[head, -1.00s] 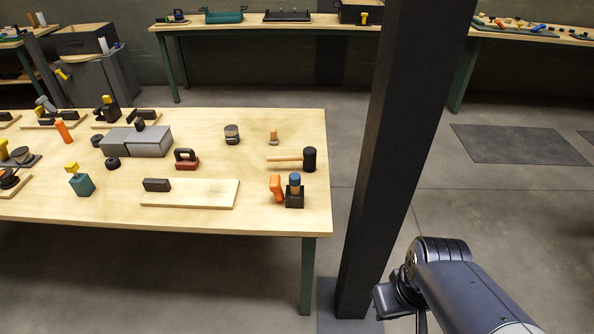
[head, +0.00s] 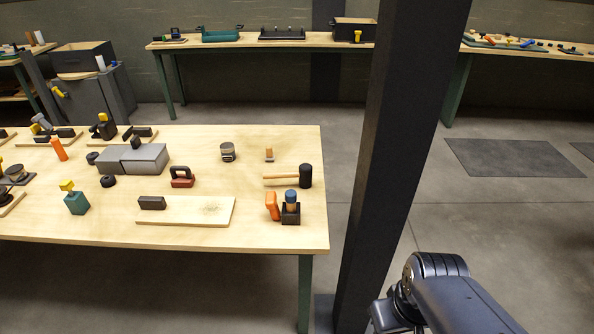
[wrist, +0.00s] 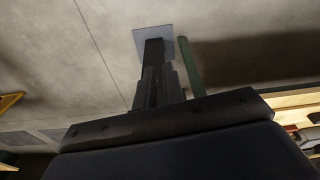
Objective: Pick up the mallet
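The mallet lies on the near wooden workbench, close to its right end. Its black head (head: 305,176) is on the right and its pale wooden handle (head: 282,178) points left. My gripper (wrist: 160,88) shows as dark parts in the wrist view, in front of a dark post, and its finger opening is hard to make out. In the head view my arm is at the bottom right, beyond the post from the mallet and well away from it. The mallet does not show clearly in the wrist view.
A dark upright post (head: 400,150) stands between my arm and the workbench (head: 240,190). An orange-handled tool (head: 272,206) and a black block with a blue top (head: 290,208) stand in front of the mallet. A small orange-topped piece (head: 269,154) stands behind it.

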